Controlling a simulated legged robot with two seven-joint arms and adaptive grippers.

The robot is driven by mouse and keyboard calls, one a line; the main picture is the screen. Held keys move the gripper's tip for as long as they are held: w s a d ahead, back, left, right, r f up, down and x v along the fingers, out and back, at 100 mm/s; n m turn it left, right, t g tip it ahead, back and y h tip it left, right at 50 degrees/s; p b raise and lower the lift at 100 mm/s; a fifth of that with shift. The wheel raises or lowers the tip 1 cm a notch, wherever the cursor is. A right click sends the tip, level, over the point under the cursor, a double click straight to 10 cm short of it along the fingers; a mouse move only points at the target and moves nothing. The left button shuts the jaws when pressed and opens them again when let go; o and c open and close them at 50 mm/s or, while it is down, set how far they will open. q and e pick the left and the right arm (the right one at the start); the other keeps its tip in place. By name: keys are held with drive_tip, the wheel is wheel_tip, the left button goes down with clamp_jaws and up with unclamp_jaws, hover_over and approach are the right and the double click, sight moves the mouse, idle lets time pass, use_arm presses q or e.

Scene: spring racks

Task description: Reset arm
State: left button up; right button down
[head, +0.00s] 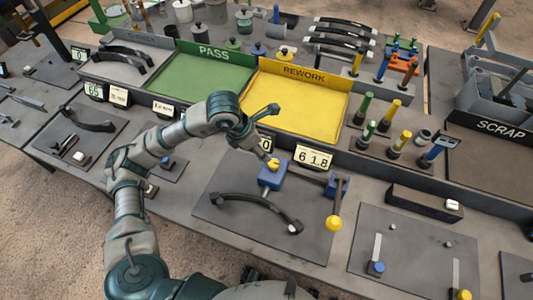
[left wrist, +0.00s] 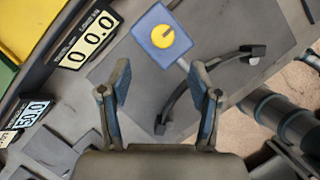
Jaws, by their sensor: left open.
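My left arm comes in from the lower left of the head view and bends over the middle station. My left gripper (head: 273,136) is open, its two fingers spread apart near the front of the yellow tray. In the left wrist view the gripper (left wrist: 160,100) is open with nothing between its blue-padded fingers. Beyond the fingers is a blue block with a yellow round dial (left wrist: 162,36), which also shows in the head view (head: 271,176). A black curved handle (head: 250,204) lies on the plate in front of it, apart from the gripper. I do not see my right gripper.
A green PASS tray (head: 213,68) and yellow REWORK tray (head: 300,97) stand behind. Number displays (head: 314,160) line their front. Upright coloured tools (head: 401,140) stand at right, beside the SCRAP bin (head: 500,127).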

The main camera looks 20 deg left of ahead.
use_arm(q)
drive_tip(key=shift+s+a+r, duration=0.2)
drive_tip(key=shift+a+r, duration=0.05)
drive_tip(key=shift+r, duration=0.4)
